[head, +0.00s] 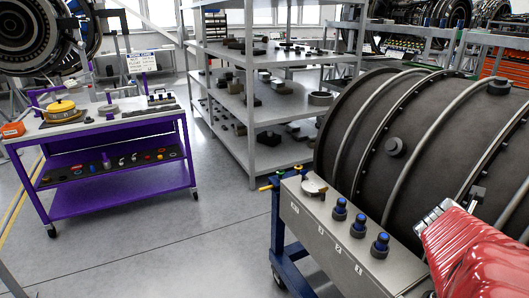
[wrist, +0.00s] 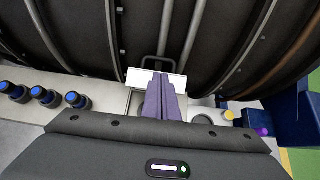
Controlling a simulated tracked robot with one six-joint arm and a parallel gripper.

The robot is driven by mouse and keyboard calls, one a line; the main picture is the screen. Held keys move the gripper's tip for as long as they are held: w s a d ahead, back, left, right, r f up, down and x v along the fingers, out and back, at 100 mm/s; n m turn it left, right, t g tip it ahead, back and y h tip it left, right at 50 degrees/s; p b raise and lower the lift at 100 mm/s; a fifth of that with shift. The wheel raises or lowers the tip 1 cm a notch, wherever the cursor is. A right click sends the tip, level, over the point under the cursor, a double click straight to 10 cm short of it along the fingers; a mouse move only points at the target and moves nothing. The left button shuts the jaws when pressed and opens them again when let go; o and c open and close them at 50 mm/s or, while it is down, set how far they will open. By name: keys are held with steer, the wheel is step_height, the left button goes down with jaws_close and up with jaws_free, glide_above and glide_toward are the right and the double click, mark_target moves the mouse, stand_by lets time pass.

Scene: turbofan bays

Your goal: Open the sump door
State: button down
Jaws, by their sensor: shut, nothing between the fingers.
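In the wrist view my gripper (wrist: 163,80) has its purple fingers shut together, with nothing between them. Just beyond the fingertips is a small white panel (wrist: 137,78), partly covered by the fingers. A dark loop-shaped handle (wrist: 155,63) stands at its far edge. This may be the sump door, but no label can be read. I cannot tell whether the fingers touch the panel. It looks shut or nearly so.
The dark ribbed engine casing (head: 385,130) rises close beside a grey ledge (head: 330,225) bearing blue-capped fittings (head: 359,226). A purple cart (head: 110,200) and grey shelving (head: 255,150) stand farther back. Clear floor lies between cart and engine stand.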

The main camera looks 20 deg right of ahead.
steer(key=shift+d+f, duration=0.1)
steer(key=shift+x, duration=4.9)
steer(key=shift+w+d, duration=0.2)
steer(key=shift+d, duration=0.75)
steer(key=v, duration=1)
steer(key=shift+d+r, duration=0.3)
steer(key=shift+r, duration=0.05)
